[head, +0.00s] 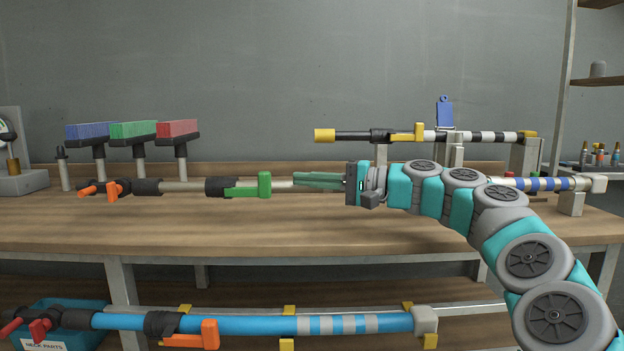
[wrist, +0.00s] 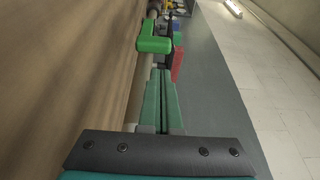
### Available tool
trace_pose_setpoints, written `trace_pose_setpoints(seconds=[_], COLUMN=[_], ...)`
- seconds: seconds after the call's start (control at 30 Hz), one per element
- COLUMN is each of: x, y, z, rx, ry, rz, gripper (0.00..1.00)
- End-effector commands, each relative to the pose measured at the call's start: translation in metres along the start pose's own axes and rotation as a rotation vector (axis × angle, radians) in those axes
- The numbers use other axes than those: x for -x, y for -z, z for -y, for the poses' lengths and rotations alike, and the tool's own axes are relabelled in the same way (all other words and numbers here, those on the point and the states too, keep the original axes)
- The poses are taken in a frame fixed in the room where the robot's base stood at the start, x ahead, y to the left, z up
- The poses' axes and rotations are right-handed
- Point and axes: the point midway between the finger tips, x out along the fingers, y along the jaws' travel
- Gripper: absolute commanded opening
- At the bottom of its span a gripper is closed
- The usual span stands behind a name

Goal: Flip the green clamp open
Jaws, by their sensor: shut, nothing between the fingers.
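The green clamp (head: 251,188) sits on a pole (head: 180,187) that lies level above the workbench. Its lever lies along the pole with an upturned end at the right. It also shows in the wrist view (wrist: 156,42), just beyond my fingertips. My gripper (head: 295,180) comes in from the right, its green fingers shut together and empty, pointing left along the pole. In the head view the fingertips are a short way right of the clamp's upturned end. In the wrist view the fingers (wrist: 160,74) point toward the clamp, and a gap seems to remain.
Blue, green and red brushes (head: 177,130) stand behind the pole. Another pole with a yellow clamp (head: 407,132) runs behind my arm. A blue pole with an orange clamp (head: 196,335) lies on the shelf below. The bench front (head: 240,230) is clear.

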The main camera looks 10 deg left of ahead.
Motion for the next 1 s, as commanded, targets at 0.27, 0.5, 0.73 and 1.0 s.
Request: trace_pose_setpoints(seconds=[0.27, 0.5, 0.73, 1.0], x=[-0.047, -0.065, -0.066, -0.069], y=[0.000, 0.000, 0.000, -0.004], z=[0.002, 0.000, 0.001, 0.001], rx=[0.001, 0.000, 0.000, 0.001], ry=[0.000, 0.000, 0.001, 0.001], rz=[-0.001, 0.000, -0.001, 0.000], gripper=[0.00, 0.00, 0.00, 0.00])
